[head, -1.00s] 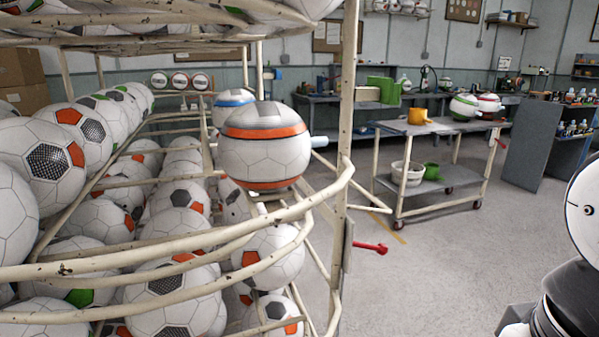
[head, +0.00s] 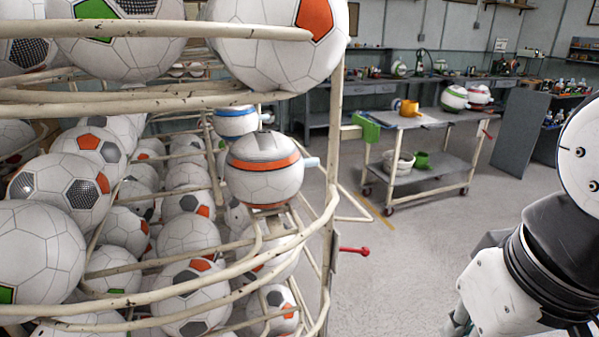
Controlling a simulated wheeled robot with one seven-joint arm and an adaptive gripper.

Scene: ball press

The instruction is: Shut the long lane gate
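A cream, chipped tube rack holds soccer balls in sloping lanes at the left. A green paddle (head: 366,127) sticks out to the right of the rack's upright post (head: 331,150). A red handle (head: 354,250) sticks out lower on the same post. I cannot tell which of these belongs to the long lane gate, or whether that gate is open or shut. A ball with an orange band (head: 265,182) rests at the rack's near right end, beside a pale blue peg (head: 312,162). My arm shows at the right edge; its gripper is out of view below.
Curved front rails (head: 270,245) of the rack jut out close ahead. A dark partition (head: 520,127) stands at the right. Bare floor (head: 400,260) lies between rack and arm.

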